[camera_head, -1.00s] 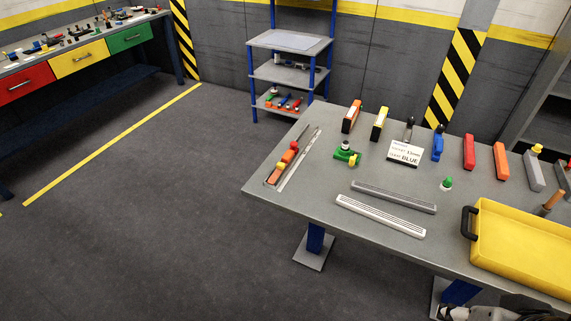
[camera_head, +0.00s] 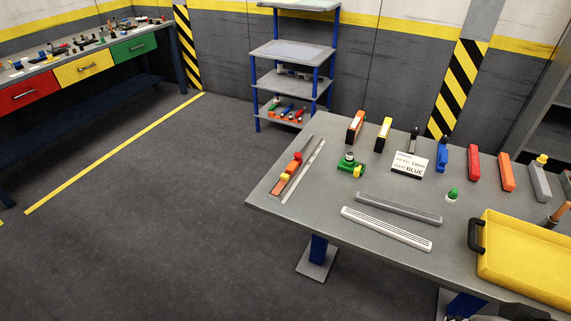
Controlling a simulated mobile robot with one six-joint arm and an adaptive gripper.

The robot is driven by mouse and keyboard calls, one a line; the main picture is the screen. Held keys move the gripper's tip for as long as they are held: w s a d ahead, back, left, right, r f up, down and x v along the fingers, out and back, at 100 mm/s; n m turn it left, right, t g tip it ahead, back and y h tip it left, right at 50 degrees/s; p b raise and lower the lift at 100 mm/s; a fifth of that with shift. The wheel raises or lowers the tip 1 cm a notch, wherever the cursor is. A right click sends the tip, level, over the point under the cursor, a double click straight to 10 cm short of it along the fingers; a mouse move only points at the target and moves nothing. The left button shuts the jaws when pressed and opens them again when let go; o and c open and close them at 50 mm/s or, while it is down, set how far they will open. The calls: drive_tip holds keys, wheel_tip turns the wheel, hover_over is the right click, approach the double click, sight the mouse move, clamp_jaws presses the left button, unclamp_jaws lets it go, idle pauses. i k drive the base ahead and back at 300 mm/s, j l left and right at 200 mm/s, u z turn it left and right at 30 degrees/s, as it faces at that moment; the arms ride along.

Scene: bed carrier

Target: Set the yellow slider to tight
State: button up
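An orange piece with a red end and a small yellow part (camera_head: 285,177) sits on a narrow metal rail (camera_head: 303,171) at the left end of the grey table. A green device (camera_head: 350,164) with a dark-topped round part stands to its right and has a small yellow part (camera_head: 357,172) on its front side. Which yellow part is the slider, and any markings for tight, are too small to tell. My gripper is not in view; only a dark part of what seems to be my arm shows at the bottom right edge.
The grey table (camera_head: 300,220) carries two slotted bars (camera_head: 387,229), a white sign (camera_head: 409,165) reading BLUE, several coloured upright blocks, a green-topped piece (camera_head: 452,195) and a yellow tray (camera_head: 525,250). Open floor lies left of the table. A shelf rack (camera_head: 290,52) stands behind.

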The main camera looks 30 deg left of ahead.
sight(284, 177)
drive_tip(key=i+j+u, duration=0.35)
drive_tip(key=j, duration=0.4)
drive_tip(key=i+j+u, duration=0.35)
drive_tip(key=j, duration=0.3)
drive_tip(key=i+j+u, duration=0.3)
drive_tip(key=i+j, duration=0.25)
